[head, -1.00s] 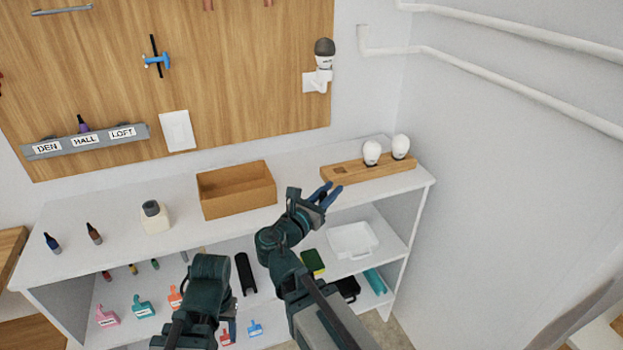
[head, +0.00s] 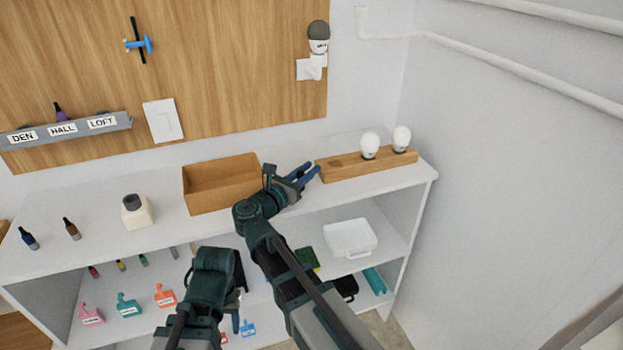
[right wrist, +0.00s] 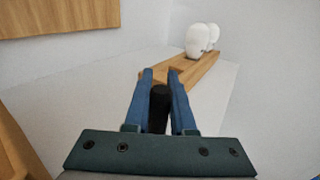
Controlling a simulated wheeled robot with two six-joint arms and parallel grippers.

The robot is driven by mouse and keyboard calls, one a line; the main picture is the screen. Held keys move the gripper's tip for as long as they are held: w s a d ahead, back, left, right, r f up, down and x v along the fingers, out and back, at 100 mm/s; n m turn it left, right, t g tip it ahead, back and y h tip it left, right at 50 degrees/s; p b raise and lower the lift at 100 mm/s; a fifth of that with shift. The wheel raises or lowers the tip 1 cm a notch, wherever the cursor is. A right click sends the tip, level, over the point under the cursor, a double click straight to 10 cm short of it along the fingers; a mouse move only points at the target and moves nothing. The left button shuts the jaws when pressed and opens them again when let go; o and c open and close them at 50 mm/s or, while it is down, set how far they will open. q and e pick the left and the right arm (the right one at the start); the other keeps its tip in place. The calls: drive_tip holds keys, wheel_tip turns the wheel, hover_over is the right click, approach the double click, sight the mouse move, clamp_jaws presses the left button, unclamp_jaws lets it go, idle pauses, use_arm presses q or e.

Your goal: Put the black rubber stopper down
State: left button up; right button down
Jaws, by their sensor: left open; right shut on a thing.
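The black rubber stopper (right wrist: 159,107) is a dark cylinder between the two blue fingers of my right gripper (right wrist: 160,76) in the right wrist view. In the head view my right gripper (head: 305,176) is over the white shelf top, between the open wooden box and the wooden block with bulbs. The stopper cannot be made out there. My right gripper is shut on the stopper; whether the stopper touches the shelf top is unclear. My left gripper (head: 238,322) is low in front of the shelves, open, its fingers partly hidden by its own arm.
The open wooden box (head: 188,193) stands left of my right gripper. The wooden block (head: 338,169) with two white bulbs stands to its right. Some shelf top between is clear.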

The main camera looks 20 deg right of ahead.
drive_tip(key=shift+f, duration=0.6)
use_arm(q)
drive_tip(key=shift+d+f, duration=0.15)
drive_tip(key=shift+f, duration=0.35)
use_arm(e)
drive_tip(key=shift+r, duration=0.15)
use_arm(q)
drive_tip(key=shift+f, duration=0.1)
use_arm(e)
drive_tip(key=c, duration=1.2)
unclamp_jaws()
drive_tip(key=shift+f, duration=0.2)
drive_tip(key=o, duration=0.4)
drive_tip(key=shift+o, duration=0.2)
drive_tip(key=shift+r, duration=0.2)
drive_tip(key=shift+s, duration=0.1)
